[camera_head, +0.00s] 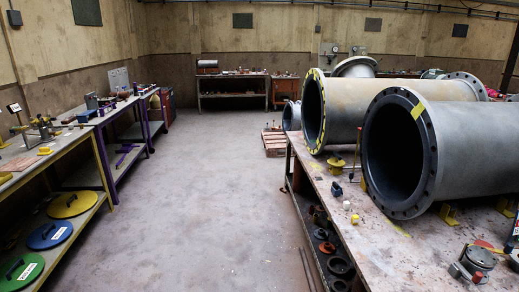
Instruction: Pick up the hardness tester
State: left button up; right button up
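A small grey device with a round dial-like top and red parts (477,262) sits on the right-hand workbench (420,255), near the bottom right of the view. It may be the hardness tester, but it is too small to be sure. Other small tools lie on the same bench, including a dark block (337,189) and a yellow stand with a red upright (337,163). Neither of my grippers shows in the head view.
Two large flanged pipes (465,150) (375,105) lie on the right bench. Left benches (88,165) hold tools, with coloured discs (72,205) on a lower shelf. A pallet (275,143) stands farther back. The grey floor between the benches is clear.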

aim_at(336, 190)
jog(key=i+z, duration=0.25)
jog(key=i, duration=0.2)
jog(key=i+j+z, duration=0.2)
jog(key=i, duration=0.25)
jog(key=i+j+z, duration=0.25)
jog(key=i, duration=0.2)
jog(key=i+j+z, duration=0.95)
jog(key=j+z, duration=0.15)
jog(key=i+j+z, duration=0.25)
jog(key=j+z, duration=0.3)
jog(key=j, duration=0.2)
jog(key=i, duration=0.05)
